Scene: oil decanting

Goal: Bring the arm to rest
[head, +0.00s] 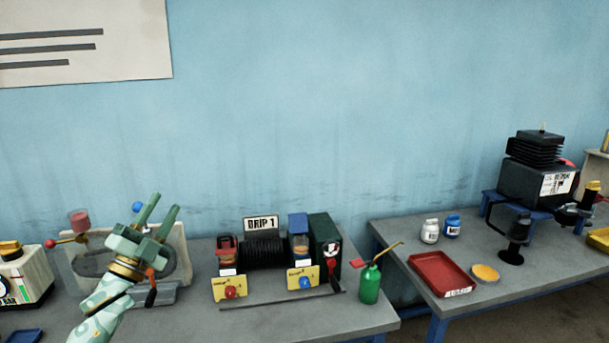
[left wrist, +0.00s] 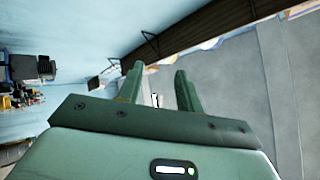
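My left arm comes in from the lower left of the head view, with pale green patterned links. Its green left gripper (head: 163,206) points up and to the right, raised in front of the left bench. The two fingers stand apart with nothing between them. The left wrist view also shows the gripper (left wrist: 158,80) open and empty, tilted against the room. My right gripper is not in view.
The left bench (head: 205,325) bears the drip unit (head: 264,252) and a green oil can (head: 370,284). The right bench (head: 400,240) holds a red tray (head: 441,273), a yellow-topped disc (head: 485,273), two small bottles and a black machine (head: 537,180). A gap separates the benches.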

